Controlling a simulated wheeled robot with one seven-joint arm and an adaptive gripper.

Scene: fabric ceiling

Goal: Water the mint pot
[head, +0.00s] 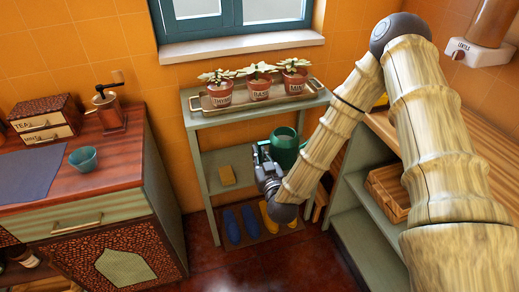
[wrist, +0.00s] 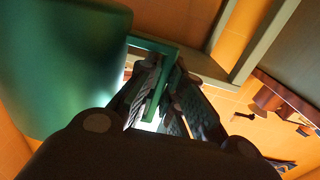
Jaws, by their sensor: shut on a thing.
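The mint pot (head: 294,82), a terracotta pot with a pale-leaved plant, stands at the right end of a tray (head: 222,107) on top of a green stand. A green watering can (head: 286,147) is at the stand's lower shelf level. My gripper (head: 262,154) is beside the can's left side, below the pots. In the wrist view, the can's body (wrist: 60,65) fills the left, and my gripper (wrist: 160,75) is shut on its green handle strip. I cannot tell whether the can touches the shelf. My arm and gripper partly hide it.
The thyme pot (head: 218,93) and basil pot (head: 259,88) share the tray. The stand's top board (head: 258,112) is above my gripper. A shelf unit with a basket (head: 388,190) stands at right, a cabinet (head: 95,225) at left.

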